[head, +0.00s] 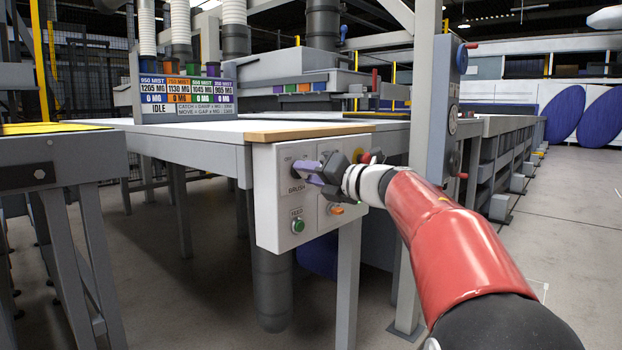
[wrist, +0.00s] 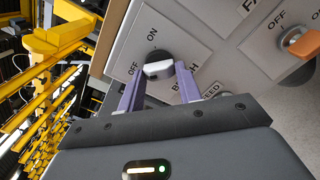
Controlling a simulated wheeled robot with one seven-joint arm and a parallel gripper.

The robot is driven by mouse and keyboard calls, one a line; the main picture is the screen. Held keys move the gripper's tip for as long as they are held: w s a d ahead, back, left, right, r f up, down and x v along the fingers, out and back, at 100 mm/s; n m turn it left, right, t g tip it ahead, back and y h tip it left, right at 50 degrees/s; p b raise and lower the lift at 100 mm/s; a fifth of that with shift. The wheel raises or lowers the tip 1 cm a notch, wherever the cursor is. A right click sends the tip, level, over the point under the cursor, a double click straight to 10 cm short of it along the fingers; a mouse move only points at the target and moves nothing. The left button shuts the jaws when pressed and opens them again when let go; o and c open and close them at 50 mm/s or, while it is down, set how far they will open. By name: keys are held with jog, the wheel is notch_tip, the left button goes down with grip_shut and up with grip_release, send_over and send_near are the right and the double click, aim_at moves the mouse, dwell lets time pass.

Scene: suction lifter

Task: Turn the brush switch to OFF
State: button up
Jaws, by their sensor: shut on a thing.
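The brush switch is a dark round knob with a pale grip (wrist: 158,69), on a light grey control panel (head: 273,215). OFF and ON labels sit beside it, and the BRUSH label is partly hidden behind a finger in the wrist view. My gripper (head: 303,171) is at the panel's upper left, with its purple fingers on both sides of the knob. It is shut on the brush switch. In the head view the fingers hide most of the knob.
An orange switch (wrist: 303,43) with its own OFF label is to the right. A green FEED button (head: 298,226) is below the brush switch. A red knob on a yellow base (head: 362,156) is close to my wrist. A grey post (head: 423,100) stands behind my arm.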

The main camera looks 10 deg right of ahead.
dwell(0.4)
jog(key=o, duration=1)
jog(key=shift+v, duration=3.95)
